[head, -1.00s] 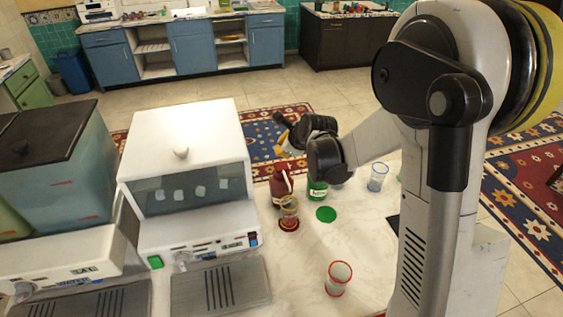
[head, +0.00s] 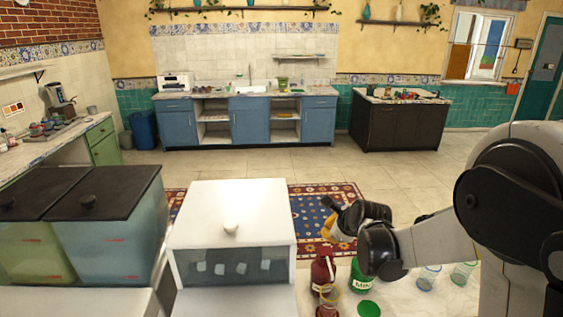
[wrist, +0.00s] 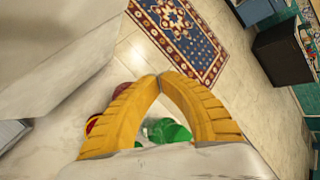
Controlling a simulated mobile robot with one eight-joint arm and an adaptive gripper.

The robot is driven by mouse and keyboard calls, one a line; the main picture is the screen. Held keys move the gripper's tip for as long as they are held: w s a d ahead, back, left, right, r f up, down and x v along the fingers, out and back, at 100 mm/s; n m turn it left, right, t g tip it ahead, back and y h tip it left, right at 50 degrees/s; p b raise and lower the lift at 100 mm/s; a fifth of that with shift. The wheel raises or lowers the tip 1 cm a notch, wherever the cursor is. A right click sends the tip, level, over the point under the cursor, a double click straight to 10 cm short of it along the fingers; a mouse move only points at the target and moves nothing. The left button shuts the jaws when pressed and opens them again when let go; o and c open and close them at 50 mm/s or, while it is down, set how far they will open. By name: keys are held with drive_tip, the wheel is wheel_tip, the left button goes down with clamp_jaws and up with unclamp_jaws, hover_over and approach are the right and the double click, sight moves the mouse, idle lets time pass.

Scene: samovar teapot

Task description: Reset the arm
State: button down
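My gripper (head: 328,228) is raised above the white counter in the head view, to the right of the white machine. In the wrist view its two yellow fingers (wrist: 159,76) meet at their tips, with nothing visible held between them. My arm reaches in from the right. Below the gripper stand a red container (head: 323,271) and a green milk container (head: 361,277), both apart from it. Parts of red and green things show below the fingers in the wrist view, partly hidden by them.
The white machine (head: 231,223) stands left of the gripper, with lidded tanks (head: 108,236) further left. Clear cups (head: 429,277) stand to the right. A patterned rug (head: 300,212) lies beyond.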

drive_tip(key=s+f+n+g+h+b, duration=0.1)
drive_tip(key=s+n+b, duration=1)
drive_tip(key=s+n, duration=1.2)
drive_tip(key=s+f, duration=0.1)
drive_tip(key=s, duration=0.8)
drive_tip(key=shift+f+n+g+h, duration=0.4)
